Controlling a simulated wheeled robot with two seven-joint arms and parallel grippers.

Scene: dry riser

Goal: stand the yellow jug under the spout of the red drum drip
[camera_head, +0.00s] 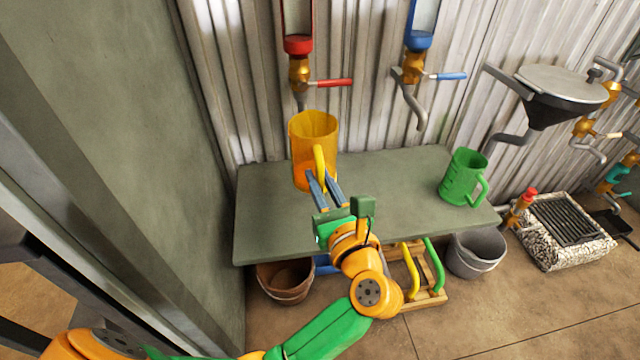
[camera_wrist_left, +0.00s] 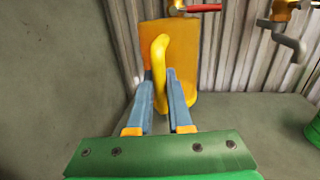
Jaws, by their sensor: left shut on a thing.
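The yellow jug (camera_head: 307,150) is upright at the back left of the green-grey table, below the red drum drip. My left gripper (camera_head: 325,188) is shut on the jug's handle, which faces me; the jug and handle also show in the left wrist view (camera_wrist_left: 183,60). The red drum drip (camera_head: 298,43) hangs on the corrugated wall, with a brass tap and a red lever. Its spout (camera_head: 300,102) points down just behind the jug's rim, and its lower end is hidden. I cannot tell whether the jug's base touches the table. My right gripper is not in view.
A green jug (camera_head: 462,176) stands on the table (camera_head: 390,180) at the right. A blue drum drip (camera_head: 418,40) with a curved spout hangs right of the red one. A grey wall closes in at the left. Buckets (camera_head: 475,254) stand on the floor. The table's middle is clear.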

